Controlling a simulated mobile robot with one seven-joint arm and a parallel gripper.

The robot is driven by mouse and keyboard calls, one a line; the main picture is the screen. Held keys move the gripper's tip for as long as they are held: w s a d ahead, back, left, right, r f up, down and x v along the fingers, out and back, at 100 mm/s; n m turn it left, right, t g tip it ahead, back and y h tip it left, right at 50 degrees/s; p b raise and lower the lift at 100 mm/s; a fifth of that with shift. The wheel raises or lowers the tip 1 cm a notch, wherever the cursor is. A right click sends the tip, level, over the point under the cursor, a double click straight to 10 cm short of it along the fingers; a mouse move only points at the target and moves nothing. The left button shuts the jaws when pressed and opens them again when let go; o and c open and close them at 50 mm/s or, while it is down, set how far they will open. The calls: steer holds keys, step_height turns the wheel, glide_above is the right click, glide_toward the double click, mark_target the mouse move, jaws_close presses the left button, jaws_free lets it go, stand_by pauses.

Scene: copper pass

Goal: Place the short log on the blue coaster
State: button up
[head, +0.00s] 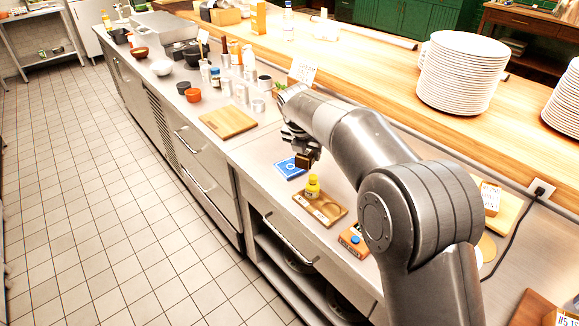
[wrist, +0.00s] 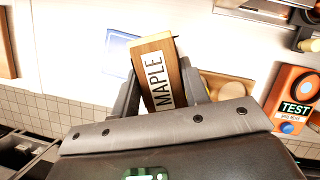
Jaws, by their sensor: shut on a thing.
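My gripper (head: 301,150) is shut on the short log (head: 307,159), a brown wooden block. In the wrist view the short log (wrist: 158,75) sits between both fingers, tilted in the picture, with a white label reading MAPLE. The blue coaster (head: 288,169) is a blue square with a white mark, flat on the steel counter. In the head view the log appears just above and right of it; the exact height gap is hard to tell. In the wrist view the coaster (wrist: 117,55) shows pale, left of the log and partly hidden.
An orange TEST box (head: 354,240) is nearer my arm. A cutting board (head: 228,122) and several jars lie further back. Plate stacks (head: 462,75) stand on the wooden shelf.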

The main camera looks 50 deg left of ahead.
glide_above(292, 172)
steer(key=s, duration=0.2)
steer(key=f, duration=0.3)
steer(key=shift+w+d+f, duration=0.2)
steer(key=shift+w+d, duration=0.05)
steer(key=shift+f, duration=1.9)
steer(key=shift+f, duration=0.2)
steer(key=o, duration=1)
steer(key=v, duration=1.2)
steer(key=shift+r, duration=0.2)
steer(key=shift+s, duration=0.1)
